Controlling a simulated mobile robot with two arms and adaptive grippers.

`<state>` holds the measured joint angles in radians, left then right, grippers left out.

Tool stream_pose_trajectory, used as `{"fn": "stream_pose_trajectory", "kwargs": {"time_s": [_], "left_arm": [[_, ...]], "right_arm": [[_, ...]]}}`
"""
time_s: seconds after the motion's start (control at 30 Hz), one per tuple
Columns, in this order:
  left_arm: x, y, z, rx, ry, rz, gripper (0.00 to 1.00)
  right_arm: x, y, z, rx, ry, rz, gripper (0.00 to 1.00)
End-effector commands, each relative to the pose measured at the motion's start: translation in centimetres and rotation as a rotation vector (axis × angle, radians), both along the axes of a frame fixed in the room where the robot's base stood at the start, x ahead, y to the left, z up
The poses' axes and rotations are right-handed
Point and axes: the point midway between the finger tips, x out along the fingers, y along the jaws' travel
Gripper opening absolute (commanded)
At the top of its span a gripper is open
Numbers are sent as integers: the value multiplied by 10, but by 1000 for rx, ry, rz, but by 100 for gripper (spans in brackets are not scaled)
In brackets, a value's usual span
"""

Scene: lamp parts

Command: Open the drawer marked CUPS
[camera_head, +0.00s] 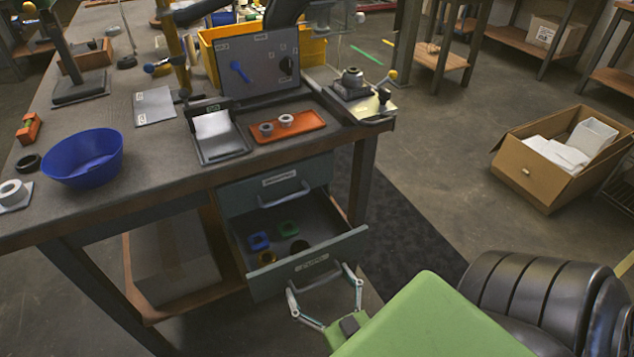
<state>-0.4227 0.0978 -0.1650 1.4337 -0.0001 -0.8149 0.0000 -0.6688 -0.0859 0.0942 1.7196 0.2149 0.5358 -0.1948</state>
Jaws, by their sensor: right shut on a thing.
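The lower drawer (308,265) under the workbench has a grey-blue front with a white label (311,264) that seems to read CUPS. It stands pulled out, and its inside shows. Blue, green, yellow and dark ring-like parts lie on its floor. My right gripper (319,281) comes up from the lower right, in front of the drawer. Its fingers are at the drawer's bar handle (316,285) and shut on it. The fingers partly hide the handle. My left gripper is not in view.
A shut upper drawer (275,183) sits above it. The workbench (110,210) carries a blue bowl (85,160), an orange tray (290,128), a yellow bin (312,52) and small parts. A cardboard box (545,180) stands on the floor at right. Floor between is clear.

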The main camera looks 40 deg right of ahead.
Motion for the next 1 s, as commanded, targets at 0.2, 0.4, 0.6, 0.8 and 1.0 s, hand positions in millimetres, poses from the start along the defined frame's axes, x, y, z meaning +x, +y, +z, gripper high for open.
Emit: {"fn": "stream_pose_trajectory", "kwargs": {"time_s": [0.2,0.4,0.6,0.8,1.0], "left_arm": [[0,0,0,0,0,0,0],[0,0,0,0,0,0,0],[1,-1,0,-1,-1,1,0],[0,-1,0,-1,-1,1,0],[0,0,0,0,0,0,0]], "right_arm": [[0,2,0,4,-1,3,52],[1,2,0,3,0,2,96],[-1,1,0,2,1,1,96],[-25,7,-1,3,4,1,96],[-68,18,-2,2,6,2,96]]}}
